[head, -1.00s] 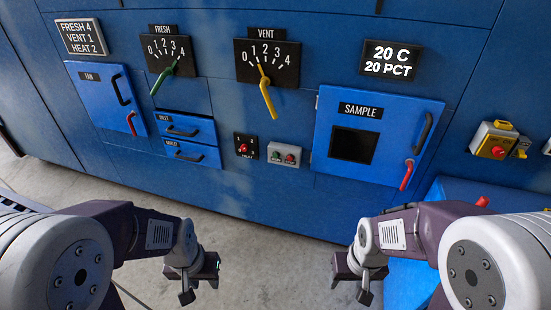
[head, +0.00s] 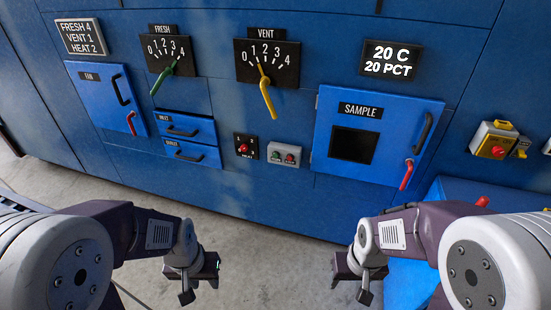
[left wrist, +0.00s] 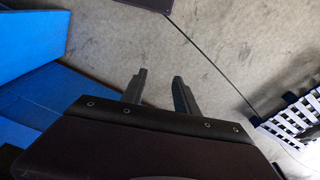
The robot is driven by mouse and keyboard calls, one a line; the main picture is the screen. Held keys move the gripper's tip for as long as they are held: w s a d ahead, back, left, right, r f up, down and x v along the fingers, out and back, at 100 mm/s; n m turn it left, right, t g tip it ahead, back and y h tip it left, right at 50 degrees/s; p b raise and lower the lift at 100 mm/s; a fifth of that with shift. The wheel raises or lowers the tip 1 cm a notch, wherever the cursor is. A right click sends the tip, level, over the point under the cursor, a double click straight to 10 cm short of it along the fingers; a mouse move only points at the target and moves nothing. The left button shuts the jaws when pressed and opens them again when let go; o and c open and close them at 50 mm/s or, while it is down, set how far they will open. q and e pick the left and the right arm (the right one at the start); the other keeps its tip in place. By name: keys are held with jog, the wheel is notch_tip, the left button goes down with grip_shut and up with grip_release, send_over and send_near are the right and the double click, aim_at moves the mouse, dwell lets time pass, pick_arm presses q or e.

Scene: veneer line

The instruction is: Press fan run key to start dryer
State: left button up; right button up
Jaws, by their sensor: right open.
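A small grey button box (head: 284,155) with a green button (head: 277,154) and a red button (head: 290,159) sits low on the blue dryer front, right of the black heat selector (head: 246,147) with its red knob. Any label on the box is too small to read. My left gripper (head: 200,289) is open and empty, below and left of the box, over the floor. Its two separated fingers also show in the left wrist view (left wrist: 159,82). My right gripper (head: 352,289) is open and empty, below and right of the box. Both are apart from the panel.
A green fresh lever (head: 160,80) and yellow vent lever (head: 267,97) stick out above. The sample door (head: 390,115) and fan door (head: 97,85) are shut. The display (head: 392,60) reads 20 C, 20 PCT. The sign (head: 80,37) reads FRESH 4, VENT 1, HEAT 2.

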pick_arm(q)
grip_shut()
dwell(1.9)
